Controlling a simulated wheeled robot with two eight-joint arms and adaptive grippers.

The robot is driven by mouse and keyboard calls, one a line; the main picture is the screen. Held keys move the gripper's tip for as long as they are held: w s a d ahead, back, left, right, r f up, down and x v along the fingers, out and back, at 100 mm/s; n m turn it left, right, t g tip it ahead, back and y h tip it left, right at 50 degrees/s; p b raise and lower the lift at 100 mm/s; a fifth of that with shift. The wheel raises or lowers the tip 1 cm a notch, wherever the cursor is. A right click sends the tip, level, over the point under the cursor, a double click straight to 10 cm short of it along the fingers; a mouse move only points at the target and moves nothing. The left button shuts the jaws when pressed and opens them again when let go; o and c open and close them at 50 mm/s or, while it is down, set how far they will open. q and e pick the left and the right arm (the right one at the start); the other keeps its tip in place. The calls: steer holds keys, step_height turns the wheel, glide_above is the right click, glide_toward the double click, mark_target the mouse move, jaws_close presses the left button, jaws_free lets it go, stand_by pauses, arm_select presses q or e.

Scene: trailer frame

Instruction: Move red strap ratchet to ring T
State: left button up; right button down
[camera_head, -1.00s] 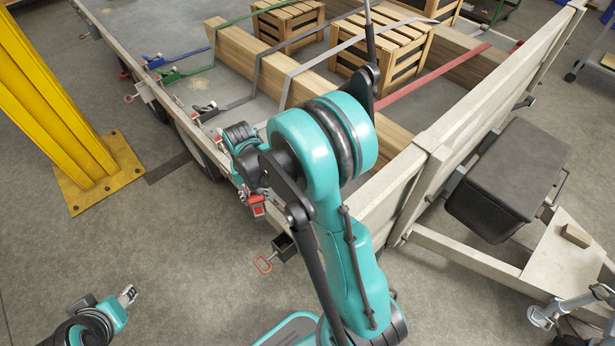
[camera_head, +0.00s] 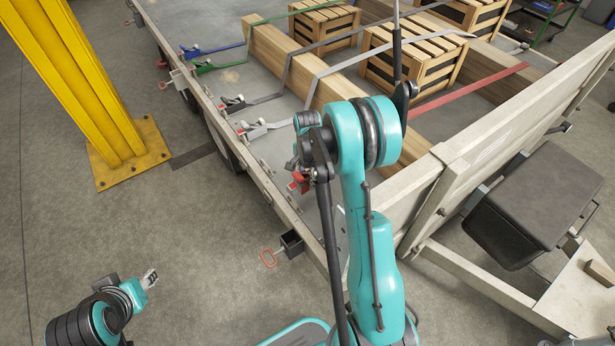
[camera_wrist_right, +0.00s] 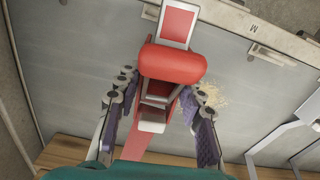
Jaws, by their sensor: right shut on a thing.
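The red strap ratchet (camera_wrist_right: 172,65) sits between the two fingers of my right gripper (camera_wrist_right: 158,88) in the right wrist view, and the gripper is shut on it. In the head view a red bit of the ratchet (camera_head: 299,182) shows by the trailer's near side rail, with most of the right gripper hidden behind my arm. Its red strap (camera_head: 468,91) runs across the trailer bed over a wooden beam. My left gripper (camera_head: 150,278) is empty at the lower left, over the floor; its finger gap is too small to judge. A letter M shows on the rail in the wrist view; I cannot make out a T.
Blue (camera_head: 215,48), green (camera_head: 230,65) and grey (camera_head: 258,127) strap ratchets lie along the rail. Wooden crates (camera_head: 415,62) and beams stand on the bed. A yellow post (camera_head: 85,90) stands left. The pale headboard (camera_head: 500,140) and a dark box (camera_head: 535,205) are at the right.

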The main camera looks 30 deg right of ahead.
steer(key=shift+f+b, duration=1.65)
steer(key=shift+f, duration=1.3)
steer(key=shift+f+b, duration=0.65)
steer(key=shift+f, duration=0.05)
steer(key=c, duration=0.9)
jaws_free()
